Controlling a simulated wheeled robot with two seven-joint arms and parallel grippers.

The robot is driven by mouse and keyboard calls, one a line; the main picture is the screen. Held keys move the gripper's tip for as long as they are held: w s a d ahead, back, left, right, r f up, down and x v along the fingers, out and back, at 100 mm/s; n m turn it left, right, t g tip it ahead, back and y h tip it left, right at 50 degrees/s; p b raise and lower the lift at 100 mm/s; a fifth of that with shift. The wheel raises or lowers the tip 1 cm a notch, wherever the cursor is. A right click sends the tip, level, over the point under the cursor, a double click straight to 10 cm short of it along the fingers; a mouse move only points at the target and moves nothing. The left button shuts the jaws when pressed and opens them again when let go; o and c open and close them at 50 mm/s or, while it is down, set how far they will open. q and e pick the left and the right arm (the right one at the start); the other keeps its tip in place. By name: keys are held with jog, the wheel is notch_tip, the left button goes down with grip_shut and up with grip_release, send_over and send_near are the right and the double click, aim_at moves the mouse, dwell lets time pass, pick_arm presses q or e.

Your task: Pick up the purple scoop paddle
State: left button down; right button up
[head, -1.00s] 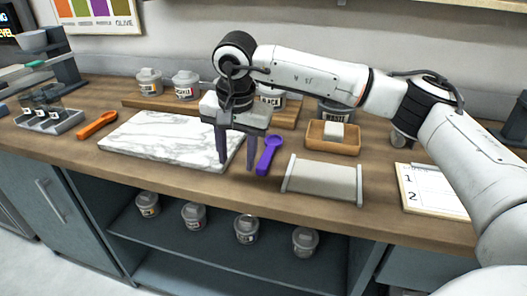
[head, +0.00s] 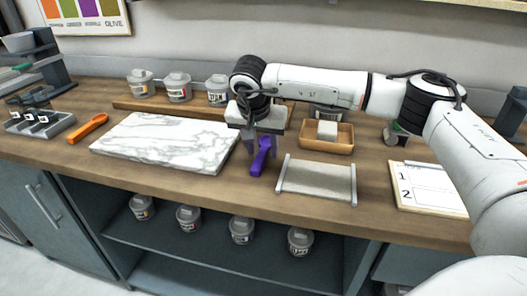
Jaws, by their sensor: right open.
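The purple scoop paddle (head: 261,158) lies on the wooden counter between the white marble slab and a grey tray. My right gripper (head: 260,152) points down over it with its fingers apart, one on each side of the paddle's handle. The fingers look low around the paddle, but I cannot tell whether they touch it. The upper part of the paddle is close under the gripper body and partly hidden. My left gripper is not in view.
The marble slab (head: 165,143) lies to the left and the grey tray (head: 316,179) just to the right. A wooden tray with a white block (head: 327,131) stands behind. Lidded jars (head: 178,88) stand on a board at the back. An orange scoop (head: 88,128) lies far left.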

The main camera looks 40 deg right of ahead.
aim_at(262, 154)
jog(key=shift+w+f, duration=0.1)
jog(key=shift+f, duration=0.2)
grip_shut()
jog(key=shift+r, duration=0.1)
notch_tip(262, 154, up, 10)
dwell(0.4)
jog(key=c, duration=0.8)
grip_release()
jog(key=shift+c, duration=0.2)
grip_shut()
